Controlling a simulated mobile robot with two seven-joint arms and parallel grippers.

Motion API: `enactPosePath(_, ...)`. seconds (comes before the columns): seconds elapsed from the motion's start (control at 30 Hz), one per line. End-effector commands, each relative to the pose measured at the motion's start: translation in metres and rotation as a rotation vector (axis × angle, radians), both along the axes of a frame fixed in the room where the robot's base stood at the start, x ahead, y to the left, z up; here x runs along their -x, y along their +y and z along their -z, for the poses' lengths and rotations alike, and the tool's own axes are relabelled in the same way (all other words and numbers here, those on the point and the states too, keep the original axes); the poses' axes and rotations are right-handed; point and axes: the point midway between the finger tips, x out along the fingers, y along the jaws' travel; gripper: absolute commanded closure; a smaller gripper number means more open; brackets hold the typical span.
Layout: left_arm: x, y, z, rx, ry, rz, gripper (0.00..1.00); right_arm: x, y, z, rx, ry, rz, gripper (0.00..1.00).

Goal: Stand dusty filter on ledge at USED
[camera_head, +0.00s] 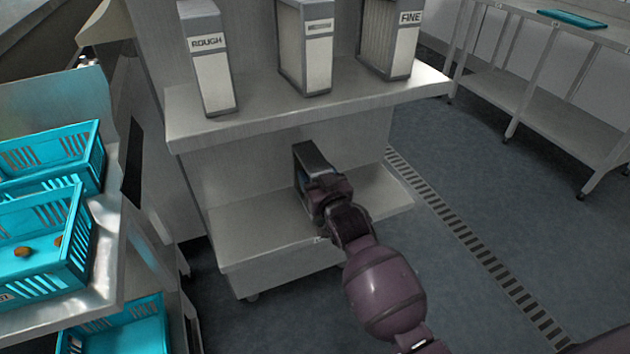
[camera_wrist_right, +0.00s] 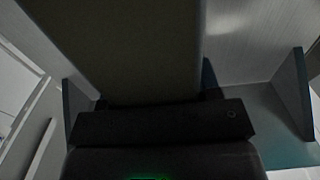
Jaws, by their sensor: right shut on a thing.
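A dark, slab-shaped filter (camera_head: 308,160) stands roughly upright over the lower ledge (camera_head: 262,232) of the grey metal unit. My right gripper (camera_head: 322,188) is shut on it from the near side. In the right wrist view the filter (camera_wrist_right: 130,45) is a broad dark panel rising from my dark gripper body (camera_wrist_right: 160,122). I cannot tell whether its bottom edge touches the ledge, because my gripper covers it. No USED label can be read. My left gripper is not in view.
On the upper shelf (camera_head: 265,103) stand a ROUGH filter (camera_head: 213,80), a middle one (camera_head: 318,65) and a FINE filter (camera_head: 402,60). Teal crates (camera_head: 45,225) stand on the rack at left. The ledge left of my gripper is bare. A steel table (camera_head: 530,105) stands at back right.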

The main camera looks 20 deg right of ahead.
Motion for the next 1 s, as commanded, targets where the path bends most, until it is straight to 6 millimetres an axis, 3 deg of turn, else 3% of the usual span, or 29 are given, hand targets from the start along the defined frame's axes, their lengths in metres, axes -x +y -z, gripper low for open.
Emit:
enactPosePath(0.03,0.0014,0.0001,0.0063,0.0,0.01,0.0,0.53,0.0003,0.0001,0.0124,0.0,0.007,0.0,0.71)
enactPosePath(0.1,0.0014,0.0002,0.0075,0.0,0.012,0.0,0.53,0.0002,0.0001,0.0159,0.0,0.003,0.0,0.71)
enactPosePath(0.47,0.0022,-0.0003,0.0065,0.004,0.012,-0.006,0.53,-0.0001,0.0002,0.0157,-0.001,0.0,0.0,0.71)
enactPosePath(0.5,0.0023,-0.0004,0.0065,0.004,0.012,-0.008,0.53,0.0,0.0001,0.0162,-0.001,0.001,0.0,0.4)
enactPosePath(0.63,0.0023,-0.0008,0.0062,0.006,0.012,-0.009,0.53,0.0,0.0001,0.0157,-0.001,0.0,0.0,0.2)
enactPosePath(1.0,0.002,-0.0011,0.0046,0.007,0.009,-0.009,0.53,0.0009,0.0001,0.0123,-0.001,-0.001,0.0,0.17)
